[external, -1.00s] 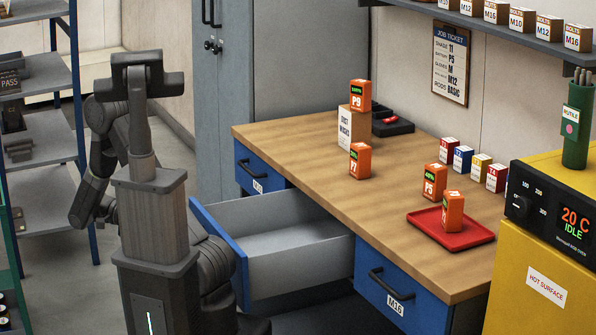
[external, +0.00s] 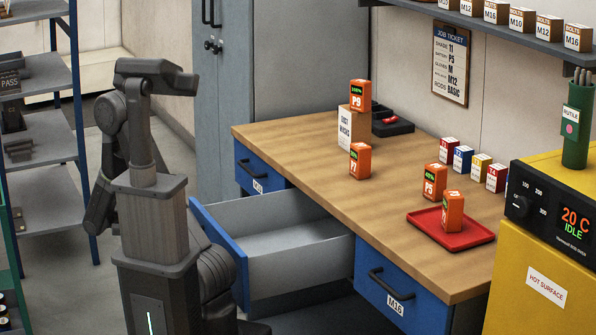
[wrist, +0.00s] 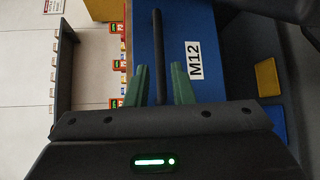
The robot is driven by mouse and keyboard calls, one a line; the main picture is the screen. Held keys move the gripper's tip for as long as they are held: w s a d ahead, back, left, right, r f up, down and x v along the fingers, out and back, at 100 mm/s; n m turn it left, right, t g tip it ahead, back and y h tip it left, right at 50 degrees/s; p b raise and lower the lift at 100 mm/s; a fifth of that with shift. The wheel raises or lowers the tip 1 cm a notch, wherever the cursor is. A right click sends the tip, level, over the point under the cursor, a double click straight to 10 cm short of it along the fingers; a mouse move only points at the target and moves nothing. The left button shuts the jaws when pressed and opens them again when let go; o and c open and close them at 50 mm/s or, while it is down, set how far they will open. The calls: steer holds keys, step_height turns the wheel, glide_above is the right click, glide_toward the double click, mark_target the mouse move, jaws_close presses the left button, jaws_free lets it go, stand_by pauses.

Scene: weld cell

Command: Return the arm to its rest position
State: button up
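The wooden workbench (external: 300,150) holds several orange battery boxes, a red tray (external: 465,240) and small coloured boxes. A blue-framed shelf rack (external: 45,155) stands left of my arm. A yellow oven (external: 545,250) is at the right. Grey cabinets stand behind.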

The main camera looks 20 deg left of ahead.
steer(key=d, duration=0.6)
steer(key=d+f+b, duration=0.1)
steer(key=d, duration=0.1)
steer(key=shift+d+f, duration=0.1)
steer(key=shift+d, duration=0.3)
steer(key=shift+a, duration=0.1)
steer(key=a+r+p, duration=0.1)
steer(key=a+p, duration=0.1)
steer(key=a, duration=1)
steer(key=shift+a+r, duration=0.25)
steer(key=shift+r, duration=0.15)
